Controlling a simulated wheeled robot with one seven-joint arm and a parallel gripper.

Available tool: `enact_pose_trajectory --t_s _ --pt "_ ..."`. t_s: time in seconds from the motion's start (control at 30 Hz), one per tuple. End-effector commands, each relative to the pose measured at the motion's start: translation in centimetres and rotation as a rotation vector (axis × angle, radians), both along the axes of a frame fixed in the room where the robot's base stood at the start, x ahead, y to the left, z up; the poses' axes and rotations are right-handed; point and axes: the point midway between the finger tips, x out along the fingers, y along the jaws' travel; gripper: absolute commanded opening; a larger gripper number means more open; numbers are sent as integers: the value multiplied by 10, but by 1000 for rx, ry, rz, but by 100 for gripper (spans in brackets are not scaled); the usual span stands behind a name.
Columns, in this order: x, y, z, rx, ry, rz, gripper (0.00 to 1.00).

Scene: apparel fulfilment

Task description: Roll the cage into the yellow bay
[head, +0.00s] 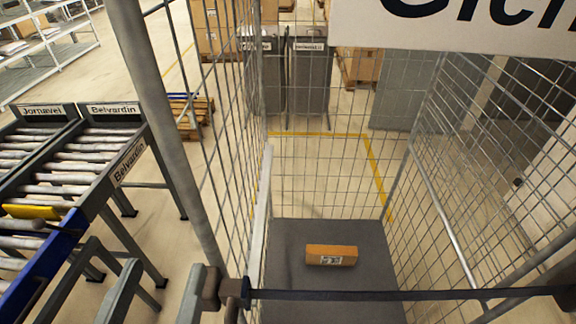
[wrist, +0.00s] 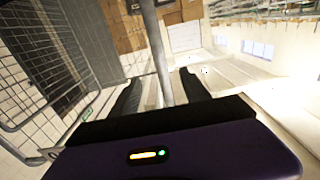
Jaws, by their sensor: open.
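The cage is a tall roll cage with grey wire mesh sides (head: 225,120) and a dark grey floor (head: 290,245). It stands close in front of me in the head view. A small orange-brown box (head: 331,255) lies on its floor. A dark bar (head: 420,294) crosses its near side. Yellow floor lines (head: 375,165) of a bay show through the mesh just beyond the cage. In the wrist view my gripper (wrist: 160,88) is open, with a grey upright post (wrist: 157,45) showing between its fingers. Whether it touches the post I cannot tell.
Roller conveyors labelled Jornavel and Belvardin (head: 75,150) stand to the left of the cage. A wooden pallet (head: 190,113) lies behind them. Dark grey bins (head: 308,75) and stacked cartons (head: 360,65) stand beyond the yellow lines. A white sign (head: 450,30) hangs across the upper right.

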Motion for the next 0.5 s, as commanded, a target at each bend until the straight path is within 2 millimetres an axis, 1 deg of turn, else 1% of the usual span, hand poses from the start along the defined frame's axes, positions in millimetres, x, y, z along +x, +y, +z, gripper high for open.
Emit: enact_pose_trajectory --t_s 0.03,0.5 --pt "6 -1 0 0 -1 -2 55" --pt "57 0 -1 1 -2 -1 55"
